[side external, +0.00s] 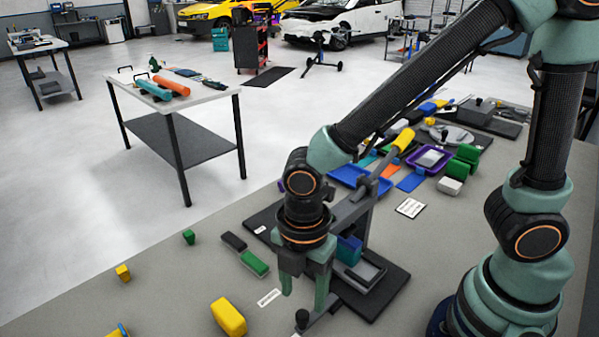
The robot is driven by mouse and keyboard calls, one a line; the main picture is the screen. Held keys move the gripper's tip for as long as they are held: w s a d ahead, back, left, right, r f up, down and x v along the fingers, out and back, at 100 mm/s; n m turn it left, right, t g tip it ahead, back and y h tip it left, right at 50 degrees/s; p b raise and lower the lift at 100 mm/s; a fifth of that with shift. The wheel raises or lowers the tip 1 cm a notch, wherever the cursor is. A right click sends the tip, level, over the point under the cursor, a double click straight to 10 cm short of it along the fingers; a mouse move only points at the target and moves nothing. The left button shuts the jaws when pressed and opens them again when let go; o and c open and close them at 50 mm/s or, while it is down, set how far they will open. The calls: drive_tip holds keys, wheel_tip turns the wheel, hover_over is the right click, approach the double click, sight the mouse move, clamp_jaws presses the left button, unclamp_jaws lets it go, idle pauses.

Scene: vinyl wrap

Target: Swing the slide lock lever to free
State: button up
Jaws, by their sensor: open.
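My gripper (304,290) points down with its two green fingers apart and nothing seen between them. It is in front of a dark fixture with a black base plate (388,300) and a grey upright. A grey bar with a black knob (302,318) lies low at the fixture's near end, just below my fingertips; it looks like the slide lock lever, but no label on it can be read. I cannot tell whether my fingers touch it. My gripper and wrist hide part of the fixture. A blue block (349,249) sits in the fixture.
A yellow block (229,317), a green block (254,263) and a dark block (233,241) lie left of the fixture. A yellow-ended handle (403,140) rises behind it. Purple and blue trays, green blocks and a white block crowd the bench beyond. The bench's left part is mostly clear.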

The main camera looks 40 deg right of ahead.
wheel_tip(320, 180, up, 7)
idle(0.3)
drive_tip(key=w+d+r+m+t, duration=0.2)
drive_tip(key=d+r+m, duration=0.2)
drive_tip(key=d+m, duration=0.5)
drive_tip(key=w+d+r+m+t, duration=0.2)
drive_tip(key=d+r+m+t, duration=0.1)
drive_tip(key=d+m, duration=0.6)
drive_tip(key=r+m, duration=0.1)
drive_tip(key=m, duration=0.1)
drive_tip(key=shift+d+r+m+t, duration=0.2)
drive_tip(key=shift+m+t, duration=0.1)
drive_tip(key=shift+m, duration=0.1)
